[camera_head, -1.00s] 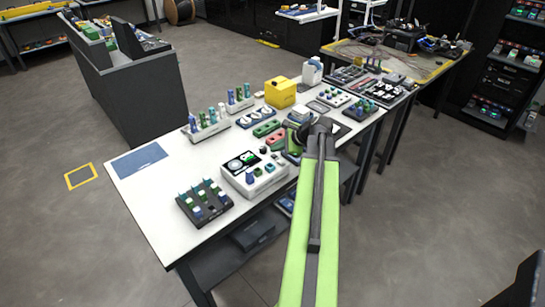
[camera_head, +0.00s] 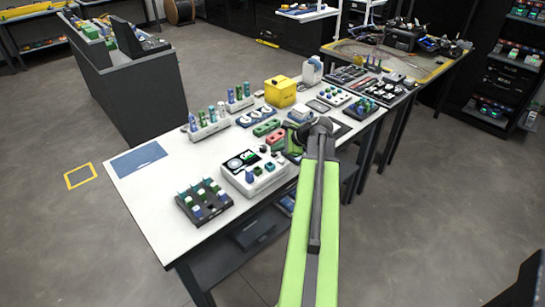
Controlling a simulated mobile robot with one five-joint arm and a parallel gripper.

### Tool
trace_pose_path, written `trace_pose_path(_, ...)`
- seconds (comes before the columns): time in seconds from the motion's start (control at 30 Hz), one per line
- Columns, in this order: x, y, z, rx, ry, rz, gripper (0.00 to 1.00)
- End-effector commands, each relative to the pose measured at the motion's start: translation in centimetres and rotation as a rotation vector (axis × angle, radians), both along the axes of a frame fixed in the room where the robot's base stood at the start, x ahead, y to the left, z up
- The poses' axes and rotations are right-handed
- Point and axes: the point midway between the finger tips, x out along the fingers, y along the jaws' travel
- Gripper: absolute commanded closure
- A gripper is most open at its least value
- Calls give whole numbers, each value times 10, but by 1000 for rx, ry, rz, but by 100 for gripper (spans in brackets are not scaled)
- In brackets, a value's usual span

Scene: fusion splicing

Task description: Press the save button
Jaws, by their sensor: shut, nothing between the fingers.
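A white device (camera_head: 243,184) with a dark screen (camera_head: 242,161) stands near the front edge of the white table. Several small blue and green buttons (camera_head: 257,170) sit on its top, right of and below the screen. No label is readable, so I cannot tell which one is the save button. My green arm reaches up from the bottom of the picture. My gripper (camera_head: 297,132) is a small dark shape at its far end, shut and partly hidden by the arm. It shows above and to the right of the device; its height over the table is unclear.
The white table (camera_head: 158,190) holds a dark rack with blue and green pieces (camera_head: 204,202), racks of bottles (camera_head: 208,124), a yellow box (camera_head: 280,92) and red and green holders (camera_head: 266,128). A blue mat (camera_head: 138,159) lies at the left. The table's front left is bare.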

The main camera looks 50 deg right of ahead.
Motion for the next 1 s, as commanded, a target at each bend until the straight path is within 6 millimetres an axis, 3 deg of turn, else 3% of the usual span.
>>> trace_pose_path(1.0,0,0,-9,-1,0,1,100)
